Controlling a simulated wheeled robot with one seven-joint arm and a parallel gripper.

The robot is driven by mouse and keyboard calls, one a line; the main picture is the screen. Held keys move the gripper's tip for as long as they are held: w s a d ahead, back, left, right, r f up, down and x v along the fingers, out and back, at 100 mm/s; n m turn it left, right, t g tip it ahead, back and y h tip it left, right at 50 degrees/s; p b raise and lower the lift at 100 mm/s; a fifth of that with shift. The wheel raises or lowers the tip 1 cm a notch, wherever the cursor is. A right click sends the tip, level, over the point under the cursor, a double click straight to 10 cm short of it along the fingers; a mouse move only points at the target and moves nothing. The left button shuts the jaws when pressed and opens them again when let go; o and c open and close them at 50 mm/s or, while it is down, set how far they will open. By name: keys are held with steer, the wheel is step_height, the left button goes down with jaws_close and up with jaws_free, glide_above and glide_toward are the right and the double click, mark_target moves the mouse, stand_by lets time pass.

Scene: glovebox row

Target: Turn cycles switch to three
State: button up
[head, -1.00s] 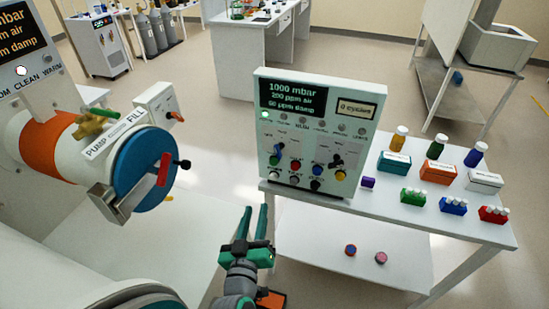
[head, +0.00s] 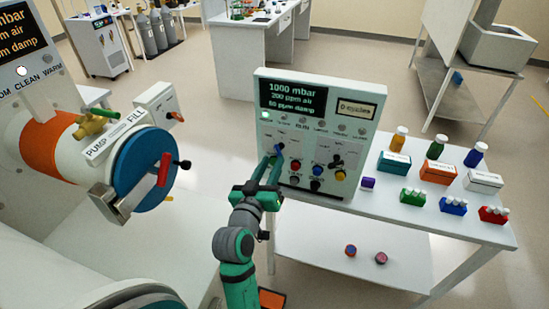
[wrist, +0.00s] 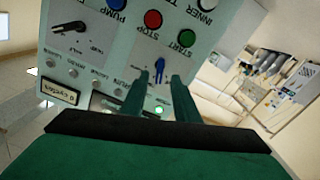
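The control panel (head: 318,135) stands on the white table, its screen reading 1000 mbar and a small display (head: 356,109) seeming to read 0 cycles. Two rotary switches sit on its face: a blue one (wrist: 160,68) at the left and a black one (head: 336,160) at the right, which also shows in the wrist view (wrist: 70,27). Their dial labels are too small to read. My gripper (head: 272,162) is at the left switch. In the wrist view its fingers (wrist: 161,80) are apart, with the blue knob between or just beyond the tips; contact cannot be told.
Coloured push buttons (head: 295,166) lie just below the switches. Bottles and small boxes (head: 438,172) stand on the table to the right. The glovebox with its blue round door (head: 140,178) is at the left.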

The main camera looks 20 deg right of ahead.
mark_target(278, 153)
steer(key=shift+x, duration=1.6)
steer(key=shift+s+d, duration=0.1)
jaws_close()
steer(key=shift+m, duration=0.3)
steer(key=m, duration=0.2)
steer(key=shift+m, duration=0.3)
steer(key=shift+r+m, duration=0.1)
steer(key=shift+m, duration=1.9)
